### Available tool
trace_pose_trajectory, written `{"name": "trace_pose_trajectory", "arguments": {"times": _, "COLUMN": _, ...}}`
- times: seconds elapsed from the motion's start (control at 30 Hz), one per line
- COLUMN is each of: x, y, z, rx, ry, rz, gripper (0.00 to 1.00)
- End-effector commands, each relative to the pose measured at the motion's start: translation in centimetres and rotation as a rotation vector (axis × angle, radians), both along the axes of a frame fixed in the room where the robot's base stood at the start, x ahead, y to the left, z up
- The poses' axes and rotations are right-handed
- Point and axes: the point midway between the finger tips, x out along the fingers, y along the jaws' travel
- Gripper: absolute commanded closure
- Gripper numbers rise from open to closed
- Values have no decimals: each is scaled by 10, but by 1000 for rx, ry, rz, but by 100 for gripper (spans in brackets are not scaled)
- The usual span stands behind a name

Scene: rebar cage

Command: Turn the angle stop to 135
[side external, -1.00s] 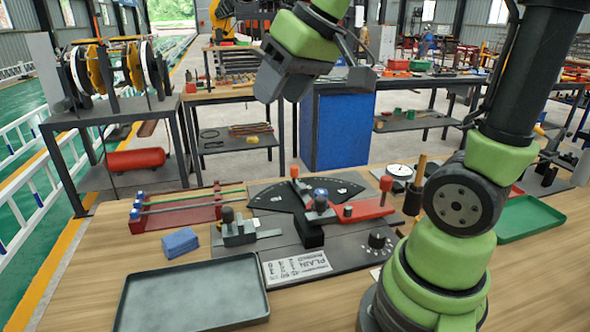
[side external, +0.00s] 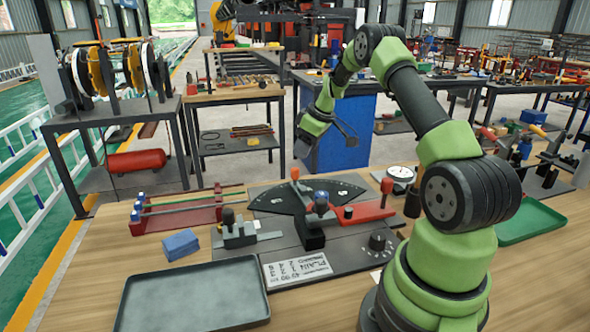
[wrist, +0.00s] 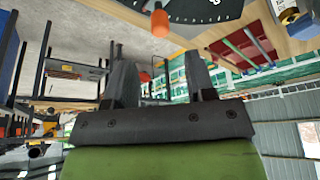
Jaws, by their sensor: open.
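The angle stop has a black fan-shaped scale plate (side external: 270,200) on the fixture at the middle of the bench. An orange-red knob (side external: 294,173) stands at its far edge. A red lever (side external: 365,215) extends to the right from the blue-topped pivot (side external: 321,199). My gripper (side external: 326,146) is open and empty, beyond and above the fixture, apart from it. In the wrist view its two fingers (wrist: 158,62) are spread, with the orange-red knob (wrist: 160,22) and part of the scale (wrist: 205,8) at the top. The scale numbers are too small to read surely.
A dark empty tray (side external: 192,297) lies front left, with a blue block (side external: 180,244) behind it. A red rack with rods (side external: 180,212) stands left of the scale. A dial gauge (side external: 400,174) and a green tray (side external: 530,219) are at the right.

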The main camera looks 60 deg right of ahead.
Motion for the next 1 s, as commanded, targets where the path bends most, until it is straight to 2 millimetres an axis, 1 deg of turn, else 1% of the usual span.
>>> {"name": "trace_pose_trajectory", "arguments": {"times": 0.03, "x": 4, "y": 1, "z": -10, "rx": 2, "ry": 3, "rz": 2, "gripper": 50}}
{"name": "trace_pose_trajectory", "arguments": {"times": 0.2, "x": 16, "y": 2, "z": -41, "rx": 3, "ry": 2, "rz": 1, "gripper": 50}}
{"name": "trace_pose_trajectory", "arguments": {"times": 0.3, "x": 22, "y": 3, "z": -56, "rx": 1, "ry": 2, "rz": 2, "gripper": 50}}
{"name": "trace_pose_trajectory", "arguments": {"times": 0.4, "x": 27, "y": 3, "z": -65, "rx": 1, "ry": 1, "rz": -1, "gripper": 50}}
{"name": "trace_pose_trajectory", "arguments": {"times": 0.6, "x": 31, "y": 3, "z": -74, "rx": 0, "ry": 1, "rz": -1, "gripper": 50}}
{"name": "trace_pose_trajectory", "arguments": {"times": 0.8, "x": 31, "y": 3, "z": -74, "rx": 0, "ry": 1, "rz": -1, "gripper": 50}}
{"name": "trace_pose_trajectory", "arguments": {"times": 0.83, "x": 31, "y": 3, "z": -74, "rx": 0, "ry": 1, "rz": -1, "gripper": 52}}
{"name": "trace_pose_trajectory", "arguments": {"times": 0.87, "x": 31, "y": 3, "z": -74, "rx": 0, "ry": 1, "rz": -1, "gripper": 59}}
{"name": "trace_pose_trajectory", "arguments": {"times": 0.9, "x": 31, "y": 3, "z": -74, "rx": 0, "ry": 1, "rz": -1, "gripper": 68}}
{"name": "trace_pose_trajectory", "arguments": {"times": 0.97, "x": 31, "y": 3, "z": -74, "rx": 0, "ry": 1, "rz": -1, "gripper": 82}}
{"name": "trace_pose_trajectory", "arguments": {"times": 1.0, "x": 31, "y": 3, "z": -74, "rx": 0, "ry": 1, "rz": -1, "gripper": 91}}
